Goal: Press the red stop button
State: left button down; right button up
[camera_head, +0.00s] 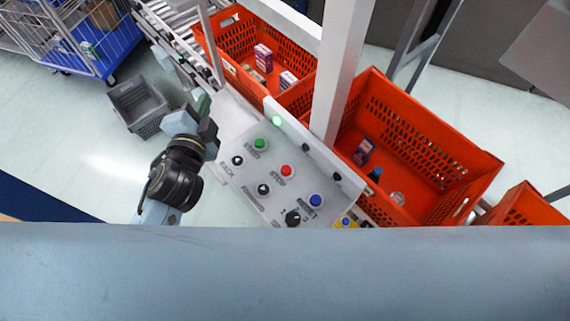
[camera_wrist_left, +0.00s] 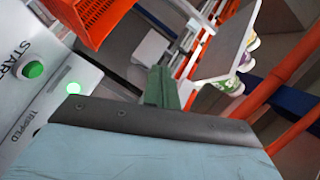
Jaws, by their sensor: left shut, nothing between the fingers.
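The red stop button (camera_head: 287,170) sits on the sloped grey control panel (camera_head: 243,186), labelled STOP, in the head view. It lies between the green START button (camera_head: 260,143) and the blue button (camera_head: 316,200). My left gripper (camera_head: 202,104) is shut and empty, up and to the left of the panel in the head view, apart from the red button. In the left wrist view its green fingers (camera_wrist_left: 160,88) are together, and the green START button shows at left (camera_wrist_left: 33,69). The red button is not in the wrist view. My right gripper is not in view.
Orange totes stand behind the panel, one at the back (camera_head: 225,50) and a larger one at right (camera_head: 440,200). A white post (camera_head: 340,75) rises behind the panel. A grey crate (camera_head: 125,97) and a blue cart (camera_head: 115,45) stand at left. A green lamp (camera_head: 277,121) is lit.

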pick_arm(q)
jog(key=w+d+r+m+t+h, duration=0.1)
jog(key=d+r+m+t+h, duration=0.2)
jog(key=d+r+m+h, duration=0.4)
jog(key=s+d+r+m+g+h, duration=0.25)
jog(key=d+m+g+h, duration=0.2)
jog(key=m, duration=0.55)
jog(key=s+d+r+m+g+h, duration=0.25)
jog(key=d+m+h, duration=0.3)
jog(key=m, duration=0.35)
jog(key=s+d+f+m+g+y+p, duration=0.1)
jog(key=s+d+f+m+g, duration=0.2)
jog(key=m, duration=0.4)
jog(key=s+d+f+m+g+y, duration=0.1)
jog(key=f+m+g+y, duration=0.15)
jog(key=m+g, duration=0.4)
jog(key=w+a+f+m+y, duration=0.1)
jog(key=a+f+m+y, duration=0.4)
jog(key=f, duration=0.3)
jog(key=shift+a+m, duration=0.15)
jog(key=shift+m, duration=0.2)
jog(key=shift+f, duration=0.2)
